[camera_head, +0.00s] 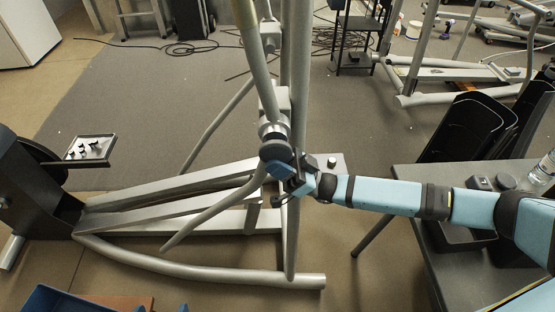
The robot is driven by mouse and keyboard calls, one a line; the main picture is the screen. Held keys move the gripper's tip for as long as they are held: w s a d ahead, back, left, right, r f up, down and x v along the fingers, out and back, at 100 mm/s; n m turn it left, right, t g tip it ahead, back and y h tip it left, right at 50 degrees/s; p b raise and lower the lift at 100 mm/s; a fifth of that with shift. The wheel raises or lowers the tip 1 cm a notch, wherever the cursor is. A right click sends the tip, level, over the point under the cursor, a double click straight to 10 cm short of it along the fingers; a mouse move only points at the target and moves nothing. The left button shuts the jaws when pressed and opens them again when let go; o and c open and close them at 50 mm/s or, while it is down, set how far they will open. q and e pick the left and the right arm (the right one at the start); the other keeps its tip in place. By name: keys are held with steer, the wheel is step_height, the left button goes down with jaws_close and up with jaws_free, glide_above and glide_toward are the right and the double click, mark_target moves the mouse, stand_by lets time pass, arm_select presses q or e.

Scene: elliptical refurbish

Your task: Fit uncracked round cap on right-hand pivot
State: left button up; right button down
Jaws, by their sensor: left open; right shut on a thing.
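My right arm reaches in from the right. Its gripper (289,168) is shut at the lower joint of the elliptical machine. A dark round piece (275,150), apparently the round cap, shows at its jaws, against or just in front of the silver pivot collar (273,129). The gripper hides part of it, so I cannot tell whether it is seated or uncracked. A second collar (270,27) is on the far side of the frame.
A small tray with black parts (105,139) is at the left. A blue bin (45,300) is at the bottom left. A grey table (400,253) with a bottle (543,170) stands at the right. Machine rails (170,262) cross the floor below the joint.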

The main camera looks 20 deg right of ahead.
steer(key=shift+w+d+r, duration=0.15)
steer(key=shift+w+r, duration=0.05)
steer(key=shift+w, duration=0.25)
steer(key=shift+s, duration=0.15)
steer(key=shift+a+f, duration=0.1)
steer(key=shift+a, duration=0.1)
stand_by(0.4)
steer(key=shift+s+f, duration=0.15)
steer(key=shift+f, duration=0.05)
stand_by(0.6)
steer(key=shift+d, duration=0.15)
stand_by(0.4)
stand_by(0.5)
